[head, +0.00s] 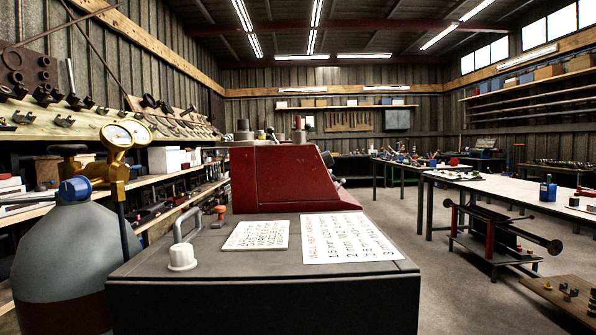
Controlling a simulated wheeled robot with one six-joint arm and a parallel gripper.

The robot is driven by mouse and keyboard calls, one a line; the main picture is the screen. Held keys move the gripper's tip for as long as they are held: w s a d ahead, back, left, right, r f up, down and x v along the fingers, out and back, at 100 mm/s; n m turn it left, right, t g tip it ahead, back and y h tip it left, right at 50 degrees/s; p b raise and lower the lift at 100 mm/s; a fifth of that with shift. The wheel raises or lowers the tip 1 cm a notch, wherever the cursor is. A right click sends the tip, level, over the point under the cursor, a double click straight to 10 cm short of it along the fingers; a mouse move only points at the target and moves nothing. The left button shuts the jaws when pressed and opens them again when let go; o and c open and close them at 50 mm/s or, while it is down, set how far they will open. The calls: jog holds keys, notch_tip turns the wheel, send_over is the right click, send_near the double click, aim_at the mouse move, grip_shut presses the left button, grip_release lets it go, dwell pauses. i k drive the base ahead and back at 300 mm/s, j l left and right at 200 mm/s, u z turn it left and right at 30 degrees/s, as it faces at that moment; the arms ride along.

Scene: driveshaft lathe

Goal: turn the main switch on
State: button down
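I cannot make out a main switch for certain in the head view. A red machine housing (285,180) stands in the middle, behind a dark grey cabinet (265,295). Round fittings and small parts sit on top of the red housing, too small to tell apart. On the cabinet's top are a white knob (182,257), a metal handle (186,225) and a small orange-red knob (220,213). Whether any of these is the main switch is not shown. My gripper is not in view.
A gas cylinder (70,260) with brass gauges (125,135) stands close at the left, before loaded shelves (180,180). Two printed sheets lie on the cabinet. A long table (510,190) and a low stand (490,240) are at the right. Grey floor (445,290) is clear between.

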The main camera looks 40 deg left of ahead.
aim_at(329, 160)
jog(key=i+l+u, duration=0.25)
jog(key=l+u, duration=0.2)
jog(key=i+l+u, duration=0.15)
jog(key=l+u, duration=0.25)
jog(key=i+l+u, duration=0.1)
jog(key=l+u, duration=1)
jog(key=l, duration=0.45)
jog(key=i+j+z, duration=0.1)
jog(key=i+j, duration=0.2)
jog(key=i, duration=0.1)
